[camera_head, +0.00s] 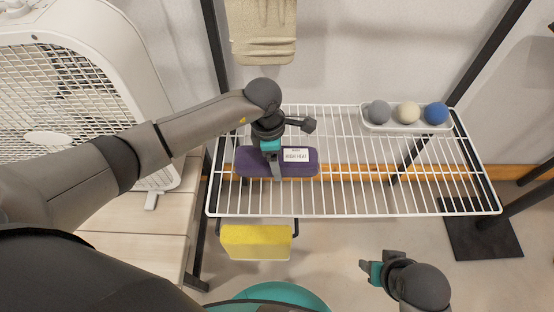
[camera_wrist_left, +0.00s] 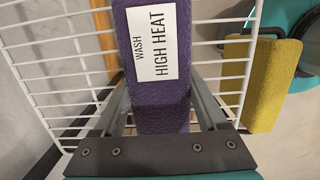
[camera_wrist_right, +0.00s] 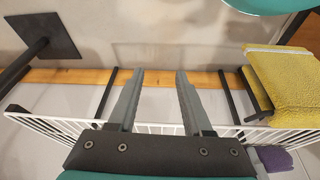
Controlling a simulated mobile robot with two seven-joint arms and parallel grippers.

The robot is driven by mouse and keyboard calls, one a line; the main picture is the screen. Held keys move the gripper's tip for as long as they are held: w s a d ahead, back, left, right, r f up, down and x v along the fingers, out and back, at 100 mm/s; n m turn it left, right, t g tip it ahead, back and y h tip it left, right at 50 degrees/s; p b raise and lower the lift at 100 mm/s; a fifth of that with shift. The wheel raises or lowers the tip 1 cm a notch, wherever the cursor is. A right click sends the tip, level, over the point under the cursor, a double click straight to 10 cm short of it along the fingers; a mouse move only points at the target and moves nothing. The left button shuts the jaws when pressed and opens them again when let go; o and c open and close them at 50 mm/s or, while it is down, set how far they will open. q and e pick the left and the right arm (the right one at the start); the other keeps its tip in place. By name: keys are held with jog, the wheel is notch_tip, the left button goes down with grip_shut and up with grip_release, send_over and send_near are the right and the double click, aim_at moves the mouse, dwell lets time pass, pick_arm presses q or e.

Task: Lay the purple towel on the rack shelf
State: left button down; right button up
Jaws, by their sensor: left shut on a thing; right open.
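The purple towel (camera_head: 245,163) is a folded bundle with a white label reading "WASH HIGH HEAT". It is at the left part of the white wire rack shelf (camera_head: 400,212); whether it touches the wires is hard to tell. My left gripper (camera_head: 274,172) comes down over it and is shut on it. In the left wrist view the towel (camera_wrist_left: 160,112) runs between the two fingers. My right gripper (camera_head: 366,272) is open and empty, low in front of the shelf. The right wrist view shows its fingers (camera_wrist_right: 157,92) apart, with the towel's corner (camera_wrist_right: 273,158) beyond the wires.
A white tray (camera_head: 410,127) with grey, cream and blue balls stands at the shelf's back right. A yellow towel (camera_head: 256,242) hangs below the front left, above a teal round thing (camera_head: 275,297). A beige towel (camera_head: 263,45) hangs behind. The shelf's middle is clear.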

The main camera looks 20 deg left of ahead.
jog(key=shift+r, duration=0.1)
pick_arm(q)
grip_release()
jog(key=shift+f, duration=0.1)
pick_arm(e)
jog(key=shift+w+r, duration=0.1)
jog(key=shift+r, duration=0.1)
pick_arm(q)
jog(key=r+p, duration=0.1)
jog(key=r, duration=0.2)
jog(key=r+p, duration=0.2)
jog(key=r, duration=0.2)
jog(key=a+r+p, duration=0.1)
jog(key=r, duration=0.2)
jog(key=shift+s+r+p, duration=0.15)
jog(key=shift+r+p, duration=0.15)
jog(key=shift+a+r, duration=0.15)
jog(key=shift+r, duration=0.65)
pick_arm(e)
jog(key=s+d+f+g, duration=0.1)
jog(key=s+f, duration=0.3)
jog(key=f, duration=0.6)
jog(key=shift+s+d+f, duration=0.2)
jog(key=shift+s+f, duration=0.1)
